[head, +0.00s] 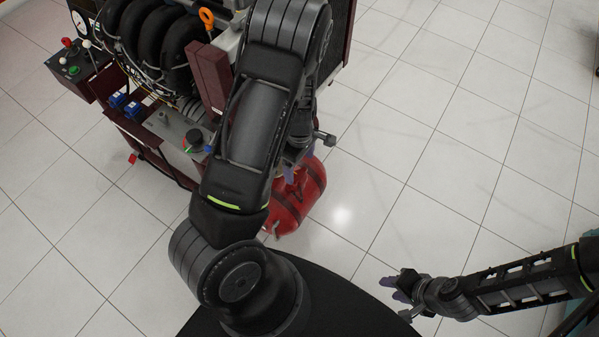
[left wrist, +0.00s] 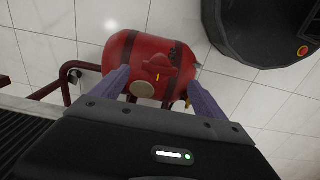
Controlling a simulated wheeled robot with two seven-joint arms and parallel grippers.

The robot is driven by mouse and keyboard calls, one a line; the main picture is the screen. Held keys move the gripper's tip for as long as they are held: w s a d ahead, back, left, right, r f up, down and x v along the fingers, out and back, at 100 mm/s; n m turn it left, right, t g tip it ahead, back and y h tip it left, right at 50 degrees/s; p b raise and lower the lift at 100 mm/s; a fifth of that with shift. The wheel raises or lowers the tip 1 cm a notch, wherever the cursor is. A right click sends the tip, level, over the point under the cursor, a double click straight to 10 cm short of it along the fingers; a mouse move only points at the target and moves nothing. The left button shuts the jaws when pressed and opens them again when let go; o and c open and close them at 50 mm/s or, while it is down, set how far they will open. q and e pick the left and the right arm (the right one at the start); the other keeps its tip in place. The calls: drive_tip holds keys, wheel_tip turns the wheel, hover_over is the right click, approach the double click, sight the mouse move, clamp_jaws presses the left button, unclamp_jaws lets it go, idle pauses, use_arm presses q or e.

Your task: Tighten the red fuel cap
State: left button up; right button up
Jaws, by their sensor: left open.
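The red fuel tank (head: 288,207) is low beside the engine stand in the head view, partly hidden by my left arm. In the left wrist view the tank (left wrist: 122,55) lies just beyond the fingers. The red fuel cap (left wrist: 157,64), with a small yellow mark, shows on the tank between the fingertips. My left gripper (head: 297,164) is over the tank; its purple fingers are open in the left wrist view (left wrist: 158,80), with nothing held. I cannot tell whether they touch the tank. My right gripper (head: 396,289) is at the lower right, away from the tank; its jaw opening is unclear.
The engine trainer (head: 165,45) with its control box (head: 78,68) stands at the upper left. A dark red pipe frame (left wrist: 66,87) is left of the tank in the left wrist view. The tiled floor (head: 450,140) on the right is clear.

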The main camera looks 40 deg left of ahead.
sight(299, 175)
use_arm(q)
wheel_tip(299, 175, down, 5)
drive_tip(key=shift+f, duration=0.1)
idle(0.3)
drive_tip(key=c, duration=1.4)
